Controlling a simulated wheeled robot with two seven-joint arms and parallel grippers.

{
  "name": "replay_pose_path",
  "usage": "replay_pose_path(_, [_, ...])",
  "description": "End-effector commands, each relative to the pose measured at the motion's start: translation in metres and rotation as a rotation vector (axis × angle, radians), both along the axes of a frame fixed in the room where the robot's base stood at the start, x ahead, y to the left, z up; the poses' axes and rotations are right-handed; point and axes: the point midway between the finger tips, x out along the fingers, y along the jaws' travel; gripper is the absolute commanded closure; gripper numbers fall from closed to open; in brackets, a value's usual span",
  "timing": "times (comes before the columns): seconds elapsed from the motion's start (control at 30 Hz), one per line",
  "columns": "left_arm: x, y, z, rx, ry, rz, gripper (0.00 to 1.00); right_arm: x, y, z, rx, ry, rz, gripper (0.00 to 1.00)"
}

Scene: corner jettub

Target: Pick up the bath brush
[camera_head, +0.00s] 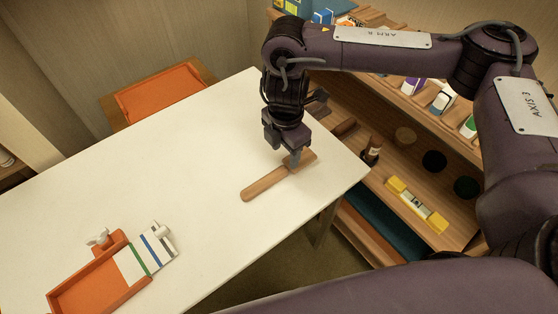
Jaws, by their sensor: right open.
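The bath brush (265,184) is wooden, with a long handle and a wider head, and lies flat on the white table (190,160) near its right edge. Its handle points to the lower left and its head to the upper right. My right gripper (293,160) is open and points down at the head end of the brush. Its fingers partly cover the brush there; I cannot tell whether they touch it. My left gripper is not in view.
An orange tray (85,293) with a striped cloth (150,249) and small white items sits at the lower left of the table. An orange-seated chair (160,91) stands behind. Wooden shelves (440,185) with bottles and a yellow level-like item (416,205) stand at right. The middle of the table is clear.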

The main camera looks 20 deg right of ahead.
Motion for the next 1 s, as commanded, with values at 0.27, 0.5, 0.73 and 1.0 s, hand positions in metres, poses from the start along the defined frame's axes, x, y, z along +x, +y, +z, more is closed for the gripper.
replay_pose_path(0.27, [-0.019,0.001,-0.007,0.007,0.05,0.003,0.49,0.0,0.0,-0.04,0.003,0.004,0.0,0.49])
replay_pose_path(0.5, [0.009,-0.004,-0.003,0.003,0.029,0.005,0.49,0.001,0.0,-0.066,0.003,0.0,0.002,0.49])
replay_pose_path(0.73, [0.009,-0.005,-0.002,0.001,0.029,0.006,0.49,0.001,0.0,-0.066,0.002,-0.002,0.003,0.49])
replay_pose_path(1.0, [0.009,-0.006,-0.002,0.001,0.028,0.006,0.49,0.001,0.001,-0.066,0.003,-0.002,0.003,0.77])
